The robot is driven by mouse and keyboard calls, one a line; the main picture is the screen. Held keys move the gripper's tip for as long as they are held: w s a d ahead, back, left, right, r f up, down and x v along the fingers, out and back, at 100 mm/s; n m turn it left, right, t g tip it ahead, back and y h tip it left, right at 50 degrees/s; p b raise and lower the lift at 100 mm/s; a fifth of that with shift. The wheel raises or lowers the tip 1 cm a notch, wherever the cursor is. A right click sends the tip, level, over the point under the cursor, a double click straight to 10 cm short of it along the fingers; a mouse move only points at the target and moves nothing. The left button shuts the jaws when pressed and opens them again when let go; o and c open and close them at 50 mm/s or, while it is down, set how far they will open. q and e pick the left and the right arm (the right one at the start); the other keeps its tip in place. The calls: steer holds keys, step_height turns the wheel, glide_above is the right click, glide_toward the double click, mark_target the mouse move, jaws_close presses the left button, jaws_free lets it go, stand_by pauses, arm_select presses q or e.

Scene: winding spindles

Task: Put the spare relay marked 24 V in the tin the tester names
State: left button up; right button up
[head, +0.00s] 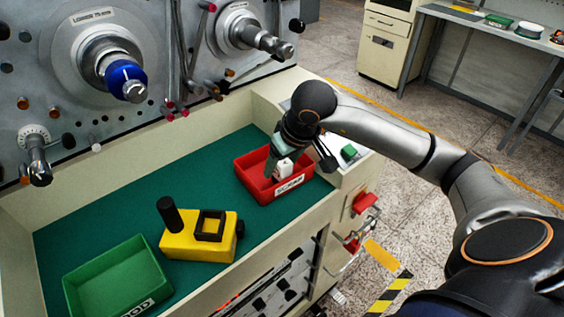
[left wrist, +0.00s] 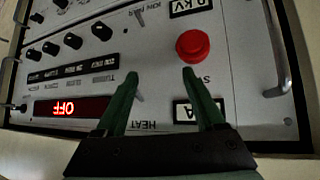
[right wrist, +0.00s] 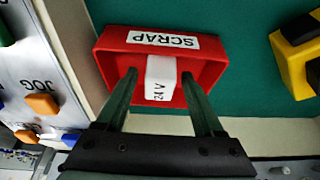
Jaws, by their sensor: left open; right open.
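A white relay (right wrist: 160,80) marked 24 V is in the red tin (right wrist: 118,62) labelled SCRAP. In the head view the relay (head: 284,168) shows inside the tin (head: 243,172), at the right end of the green mat. My right gripper (right wrist: 158,74) is open, its fingers on either side of the relay with gaps showing. The yellow tester (head: 185,243) has a black post and a black-framed socket; no reading shows from here. A green tin (head: 110,262) with a partly cut-off label looks empty. My left gripper (left wrist: 160,75) is open and empty before an instrument panel, outside the head view.
The green mat (head: 130,205) is clear around the tester. A raised cream rim borders the bench. The machine face (head: 60,95) with spindles and knobs rises behind. In the left wrist view, a red button (left wrist: 193,46) and a display (left wrist: 72,108) reading OFF are on the panel.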

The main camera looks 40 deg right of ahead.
steer(key=v, duration=1.2)
steer(key=shift+r, duration=0.2)
steer(key=shift+f, duration=0.1)
